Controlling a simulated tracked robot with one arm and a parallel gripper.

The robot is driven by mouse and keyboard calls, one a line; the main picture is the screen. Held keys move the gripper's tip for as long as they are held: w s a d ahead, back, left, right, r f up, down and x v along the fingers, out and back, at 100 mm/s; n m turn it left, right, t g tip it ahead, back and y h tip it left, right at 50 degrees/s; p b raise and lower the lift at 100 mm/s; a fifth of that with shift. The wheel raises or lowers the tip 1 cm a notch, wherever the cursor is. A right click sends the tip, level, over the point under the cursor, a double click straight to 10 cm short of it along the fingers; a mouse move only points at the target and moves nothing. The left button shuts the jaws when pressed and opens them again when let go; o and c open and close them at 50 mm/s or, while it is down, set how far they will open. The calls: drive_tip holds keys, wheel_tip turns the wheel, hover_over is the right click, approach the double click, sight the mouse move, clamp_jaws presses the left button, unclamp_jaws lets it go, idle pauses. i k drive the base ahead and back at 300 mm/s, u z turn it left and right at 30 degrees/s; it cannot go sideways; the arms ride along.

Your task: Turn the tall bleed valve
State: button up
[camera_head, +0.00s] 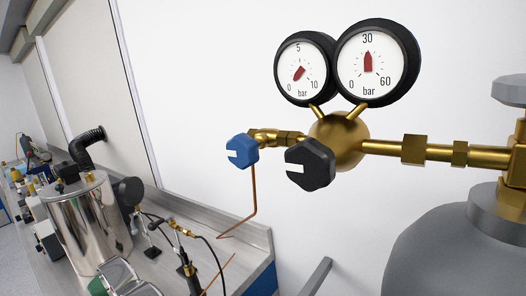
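My gripper does not show in the camera view. I cannot tell for sure which part is the tall bleed valve. A blue knob (242,151) with a white mark sits at the left end of a brass fitting (275,137). A larger black knob (310,164) with a white mark is on the front of the round brass regulator body (345,141). On the bench at lower left, a round dark part (131,190) stands beside a shiny metal vessel (85,225), with small brass fittings (181,229) near it. Nothing visible touches these parts.
Two gauges, left (302,68) and right (372,62), rise above the regulator. A brass pipe (480,156) runs right to a grey cylinder (440,255). A thin copper tube (253,195) drops from the blue knob to the bench (245,238).

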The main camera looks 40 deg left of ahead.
sight(242, 150)
drive_tip(key=u, duration=0.05)
drive_tip(key=k, duration=1.05)
drive_tip(key=u, duration=0.45)
drive_tip(key=i, duration=1)
